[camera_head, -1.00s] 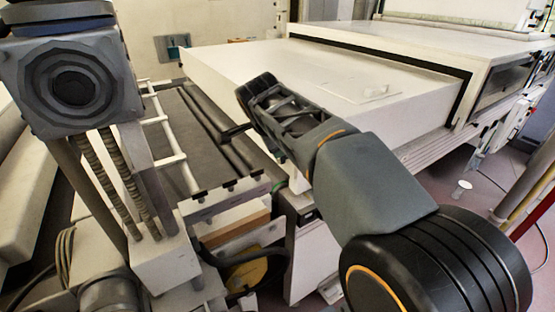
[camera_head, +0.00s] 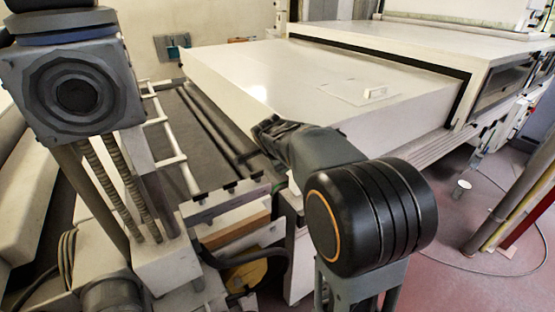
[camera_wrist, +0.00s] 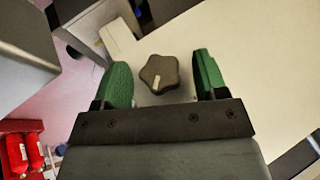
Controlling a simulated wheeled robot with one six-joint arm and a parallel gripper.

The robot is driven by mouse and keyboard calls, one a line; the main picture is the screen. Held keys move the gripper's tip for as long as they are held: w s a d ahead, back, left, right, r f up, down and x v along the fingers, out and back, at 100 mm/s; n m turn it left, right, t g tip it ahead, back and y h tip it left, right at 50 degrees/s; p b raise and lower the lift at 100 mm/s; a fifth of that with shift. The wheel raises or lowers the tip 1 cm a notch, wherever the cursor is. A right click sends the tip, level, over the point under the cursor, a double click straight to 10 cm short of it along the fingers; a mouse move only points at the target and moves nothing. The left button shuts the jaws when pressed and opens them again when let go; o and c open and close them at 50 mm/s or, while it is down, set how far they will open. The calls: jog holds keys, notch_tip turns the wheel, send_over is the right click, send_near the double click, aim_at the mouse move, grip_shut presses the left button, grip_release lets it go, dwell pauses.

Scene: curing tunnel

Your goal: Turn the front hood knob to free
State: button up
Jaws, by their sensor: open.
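The front hood knob (camera_wrist: 159,73) is a dark, star-shaped knob with a pale mark on its face, on a cream panel (camera_wrist: 240,50) in the wrist view. My gripper (camera_wrist: 158,82) is open, with one green finger on each side of the knob and a gap on both sides. I cannot tell how deep the fingers reach along it. In the head view the white hood (camera_head: 300,75) fills the middle. My arm hides the knob there, and my fingertips do not show clearly.
A dark conveyor (camera_head: 190,125) with rollers lies left of the hood. A grey machine head (camera_head: 75,90) on a post stands at the near left. Red bottles (camera_wrist: 25,152) stand at lower left in the wrist view.

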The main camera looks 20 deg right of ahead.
jog(key=shift+c, duration=0.3)
jog(key=c, duration=0.9)
jog(key=shift+o, duration=0.2)
jog(key=shift+p, duration=0.3)
jog(key=shift+w+f+n+g+h+p, duration=0.15)
jog(key=shift+n+g+h+p, duration=0.3)
jog(key=shift+g+p, duration=2)
jog(key=shift+w+n+g+h+p, duration=0.3)
jog(key=shift+n+g+p, duration=0.4)
jog(key=shift+g+p, duration=1.8)
jog(key=shift+w+f+n+g+h+p, duration=0.15)
jog(key=shift+n+g+h+p, duration=0.3)
jog(key=shift+g+p, duration=2)
jog(key=shift+r+g, duration=0.1)
jog(key=shift+g, duration=0.2)
